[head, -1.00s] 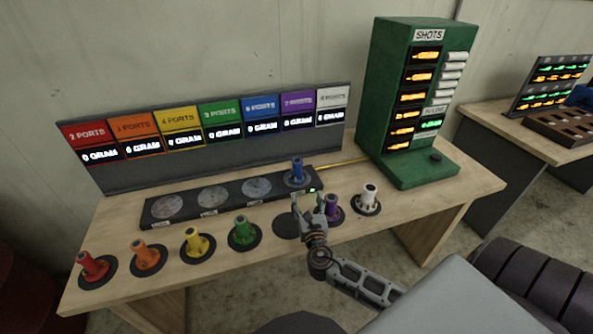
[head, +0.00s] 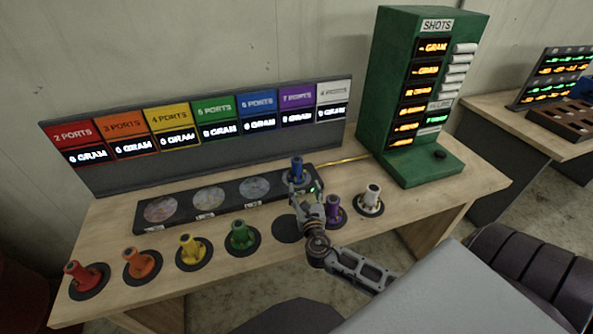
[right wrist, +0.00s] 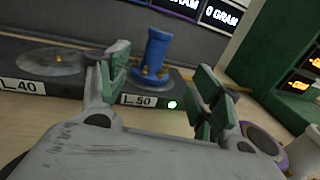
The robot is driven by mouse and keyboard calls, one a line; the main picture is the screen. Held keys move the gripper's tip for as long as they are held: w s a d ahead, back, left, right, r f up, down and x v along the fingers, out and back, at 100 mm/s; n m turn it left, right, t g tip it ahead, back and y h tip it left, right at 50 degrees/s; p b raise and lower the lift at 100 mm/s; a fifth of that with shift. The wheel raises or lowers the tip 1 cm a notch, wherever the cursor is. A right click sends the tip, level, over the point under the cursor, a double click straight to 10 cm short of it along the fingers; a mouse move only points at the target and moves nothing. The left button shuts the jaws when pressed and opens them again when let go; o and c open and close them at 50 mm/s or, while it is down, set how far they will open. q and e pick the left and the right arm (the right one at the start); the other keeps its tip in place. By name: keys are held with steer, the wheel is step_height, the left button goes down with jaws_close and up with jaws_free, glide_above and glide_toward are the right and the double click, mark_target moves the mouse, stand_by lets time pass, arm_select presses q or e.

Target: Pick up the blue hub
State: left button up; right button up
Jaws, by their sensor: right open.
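The blue hub (head: 297,168) stands upright at the right end of a dark strip with round plates. It also shows in the right wrist view (right wrist: 155,55), on the plate by the "L_50" label, ahead of and between the fingers. My right gripper (head: 306,189) is open and empty, just in front of the hub on the near side. In the right wrist view its fingers (right wrist: 163,88) are spread and the hub stands beyond them, apparently not touching. My left gripper is not in view.
Red (head: 84,275), orange (head: 141,262), yellow (head: 192,250), green (head: 241,236), purple (head: 332,211) and white (head: 370,197) hubs stand on dark discs along the front edge. The purple one is close right of my gripper. A green "SHOTS" cabinet (head: 388,95) stands at right.

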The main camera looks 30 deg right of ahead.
mark_target(299, 168)
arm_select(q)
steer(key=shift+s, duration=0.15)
arm_select(e)
steer(key=shift+w+d, duration=0.15)
steer(key=shift+w, duration=0.25)
steer(key=shift+w+d, duration=0.3)
steer(key=shift+w, duration=0.35)
steer(key=shift+x, duration=2.35)
steer(key=shift+w+d, duration=0.25)
steer(key=shift+w, duration=0.45)
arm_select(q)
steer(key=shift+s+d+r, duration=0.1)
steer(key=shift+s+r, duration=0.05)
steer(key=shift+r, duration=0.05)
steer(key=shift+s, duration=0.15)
arm_select(e)
steer(key=shift+w, duration=0.15)
